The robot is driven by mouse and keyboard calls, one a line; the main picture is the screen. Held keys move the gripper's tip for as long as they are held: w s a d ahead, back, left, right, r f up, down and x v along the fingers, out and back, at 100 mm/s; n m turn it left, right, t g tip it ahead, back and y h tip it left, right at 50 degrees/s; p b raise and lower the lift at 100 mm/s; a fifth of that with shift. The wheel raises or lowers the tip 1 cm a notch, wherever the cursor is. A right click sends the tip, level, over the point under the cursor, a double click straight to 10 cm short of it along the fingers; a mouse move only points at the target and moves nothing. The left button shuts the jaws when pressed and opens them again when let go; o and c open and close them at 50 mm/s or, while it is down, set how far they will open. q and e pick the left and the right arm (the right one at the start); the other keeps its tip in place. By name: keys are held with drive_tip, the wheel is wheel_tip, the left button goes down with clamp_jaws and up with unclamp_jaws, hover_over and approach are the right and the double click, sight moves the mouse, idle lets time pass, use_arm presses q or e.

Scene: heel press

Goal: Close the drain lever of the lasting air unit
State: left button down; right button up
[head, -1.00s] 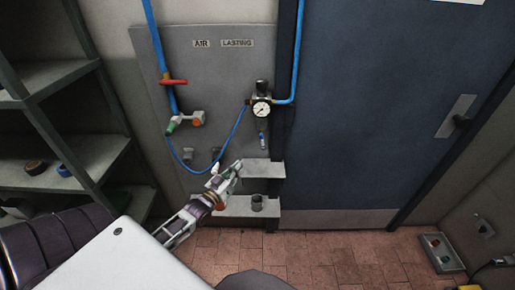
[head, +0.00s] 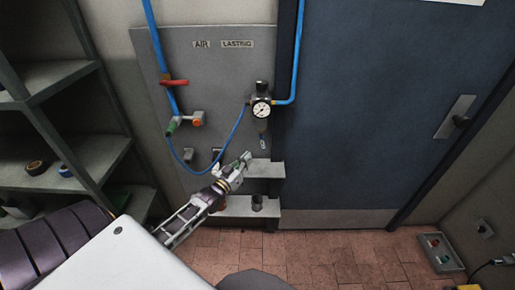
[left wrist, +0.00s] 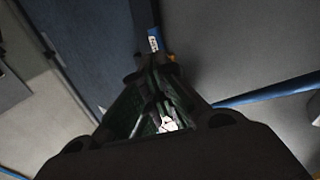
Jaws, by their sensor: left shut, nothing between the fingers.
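The air unit (head: 262,107) hangs on the grey panel marked AIR LASTING, with a round gauge and a bowl below it. A small blue and white piece, seemingly the drain lever (head: 263,143), hangs under the bowl. It also seems to show in the left wrist view (left wrist: 153,40), just beyond the fingertips. My left gripper (head: 247,157) is shut and empty, a little below and left of that piece in the head view. Whether it touches the piece I cannot tell. My right gripper is in neither view.
A grey ledge (head: 265,169) is just below my gripper; a cup (head: 257,203) stands on a lower one. A blue door (head: 370,110) is at right.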

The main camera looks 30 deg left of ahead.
sight(262, 144)
use_arm(q)
drive_tip(key=w, duration=0.8)
drive_tip(key=shift+d+r+p, duration=0.15)
drive_tip(key=shift+r+p, duration=0.2)
drive_tip(key=shift+r, duration=0.05)
drive_tip(key=shift+w, duration=0.1)
idle(0.4)
drive_tip(key=shift+w+d+f+n+t+b, duration=0.15)
drive_tip(key=shift+n+t+b, duration=0.15)
drive_tip(key=shift+n+b, duration=0.25)
idle(0.3)
